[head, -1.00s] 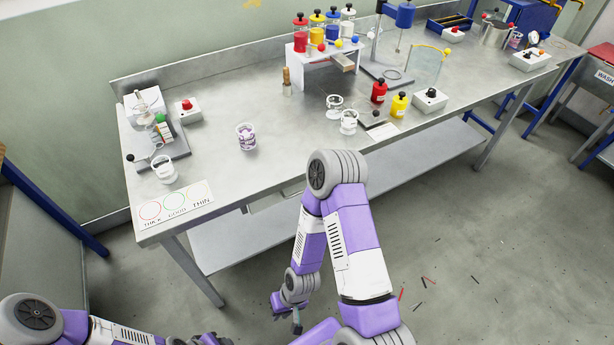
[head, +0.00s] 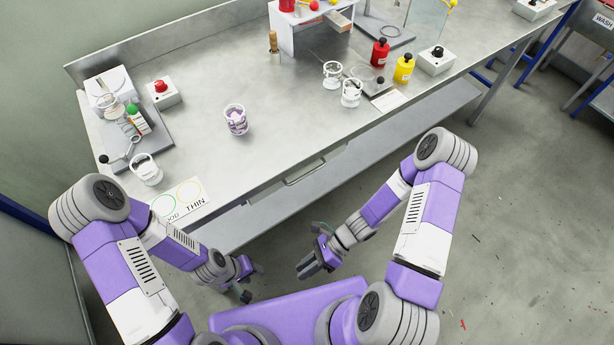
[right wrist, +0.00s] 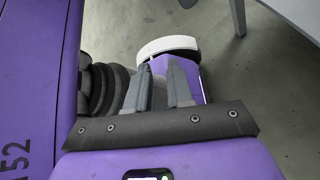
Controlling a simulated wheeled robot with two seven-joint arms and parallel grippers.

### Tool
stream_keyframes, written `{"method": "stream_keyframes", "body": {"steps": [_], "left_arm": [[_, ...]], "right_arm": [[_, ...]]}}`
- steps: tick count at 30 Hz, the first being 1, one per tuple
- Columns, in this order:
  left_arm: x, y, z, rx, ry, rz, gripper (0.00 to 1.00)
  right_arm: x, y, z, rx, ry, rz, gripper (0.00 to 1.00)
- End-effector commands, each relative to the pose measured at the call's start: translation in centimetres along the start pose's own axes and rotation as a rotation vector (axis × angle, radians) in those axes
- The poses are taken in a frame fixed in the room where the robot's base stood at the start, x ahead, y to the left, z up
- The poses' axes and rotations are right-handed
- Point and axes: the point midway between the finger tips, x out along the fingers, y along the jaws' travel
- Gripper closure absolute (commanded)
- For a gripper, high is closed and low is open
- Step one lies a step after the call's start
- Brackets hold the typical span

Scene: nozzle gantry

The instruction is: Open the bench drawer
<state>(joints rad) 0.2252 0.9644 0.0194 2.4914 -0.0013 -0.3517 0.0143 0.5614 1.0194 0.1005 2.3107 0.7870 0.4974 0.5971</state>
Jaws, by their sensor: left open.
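The bench drawer shows under the front edge of the steel bench (head: 235,165), with its bar handle (head: 305,174) below the edge. The drawer looks shut, and my right arm leaves the handle in view. My left gripper (head: 250,281) is open and empty, low in front of the bench, below and left of the handle. My right gripper (head: 308,266) is below the handle and apart from it. In the right wrist view its two fingers (right wrist: 159,88) stand a little apart with nothing between them.
A lower shelf (head: 405,130) runs under the bench. A purple-marked cup (head: 236,120), clear cups, a red bottle (head: 380,52), a yellow bottle (head: 404,69) and a card with circles (head: 185,198) are on top. The floor at right is open.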

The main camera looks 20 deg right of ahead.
Motion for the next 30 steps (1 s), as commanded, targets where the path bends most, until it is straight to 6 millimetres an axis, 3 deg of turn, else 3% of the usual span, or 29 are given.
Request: {"method": "stream_keyframes", "body": {"steps": [3,6,12,15,19,30], "left_arm": [[0.9,-0.3,-0.1,0.000,0.000,0.000,0.57],[1.4,-0.5,-0.1,0.000,0.000,0.000,0.57],[1.9,-0.7,-0.1,0.001,0.001,0.000,0.57],[2.1,-0.7,-0.1,0.001,0.001,0.000,0.57],[2.3,-0.8,-0.1,0.001,0.001,0.000,0.57],[3.5,-1.3,-0.2,0.001,0.001,0.000,0.57]], "right_arm": [[-2.3,-3.5,3.8,0.420,-0.371,-0.034,0.79],[-6.2,-7.2,6.2,0.686,-0.688,-0.042,0.79],[-14.4,-12.4,7.0,0.948,-1.175,-0.027,0.79],[-16.8,-13.4,6.8,0.987,-1.297,-0.020,0.79],[-17.6,-14.2,7.3,1.000,-1.350,-0.013,0.79],[-15.9,-17.2,11.6,0.999,-1.346,-0.013,0.79]]}}
